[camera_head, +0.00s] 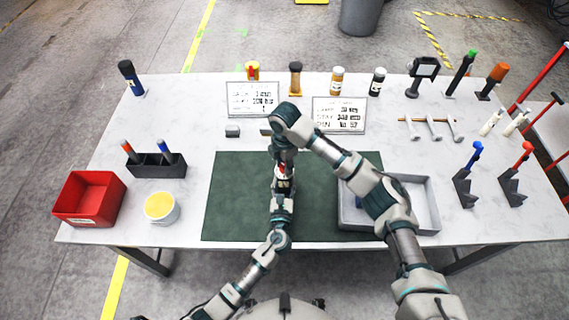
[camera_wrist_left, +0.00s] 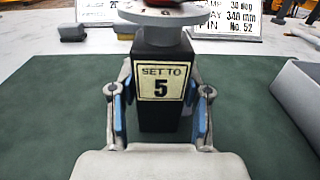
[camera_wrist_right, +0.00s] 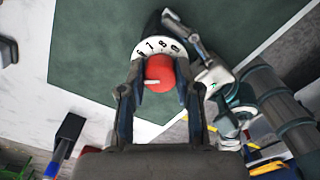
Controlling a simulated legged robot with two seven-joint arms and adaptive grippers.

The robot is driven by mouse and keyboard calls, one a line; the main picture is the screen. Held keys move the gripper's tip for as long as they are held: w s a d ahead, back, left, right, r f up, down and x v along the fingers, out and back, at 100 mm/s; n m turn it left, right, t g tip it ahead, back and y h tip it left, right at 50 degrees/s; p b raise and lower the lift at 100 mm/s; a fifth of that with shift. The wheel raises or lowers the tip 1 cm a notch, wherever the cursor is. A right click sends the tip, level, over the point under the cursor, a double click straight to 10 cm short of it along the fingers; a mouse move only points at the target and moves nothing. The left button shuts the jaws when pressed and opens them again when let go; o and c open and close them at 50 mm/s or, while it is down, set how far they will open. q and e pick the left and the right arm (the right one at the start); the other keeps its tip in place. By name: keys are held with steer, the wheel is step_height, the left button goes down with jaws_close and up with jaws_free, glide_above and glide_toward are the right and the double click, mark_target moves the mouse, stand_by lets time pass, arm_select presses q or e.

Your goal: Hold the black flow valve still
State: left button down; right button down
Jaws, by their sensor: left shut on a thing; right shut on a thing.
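The black flow valve (camera_wrist_left: 160,117) stands upright on the green mat (camera_head: 232,200), with a "SET TO 5" label on its front. On its top is a pale numbered dial (camera_wrist_right: 150,45) with a red knob (camera_wrist_right: 160,72) bearing a white pointer line. My left gripper (camera_wrist_left: 160,105) is shut on the valve's black body from both sides, low beside the label. My right gripper (camera_wrist_right: 160,80) is shut on the red knob from above. The number at the pointer is hidden. In the head view my arms cover most of the valve (camera_head: 283,184).
A grey tray (camera_head: 428,203) lies right of the mat, partly behind my right arm. A red bin (camera_head: 88,198), a round tub (camera_head: 160,207) and a black holder (camera_head: 157,166) stand left. Signs (camera_head: 340,115), bottles and tools line the back and right.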

arm_select(q)
steer(key=shift+r, duration=0.15)
arm_select(e)
steer(key=shift+m, duration=0.7)
steer(key=shift+d, duration=0.1)
steer(key=c, duration=0.8)
jaws_free()
step_height(320, 180, up, 12)
steer(key=shift+w, duration=0.15)
steer(key=shift+f, duration=0.1)
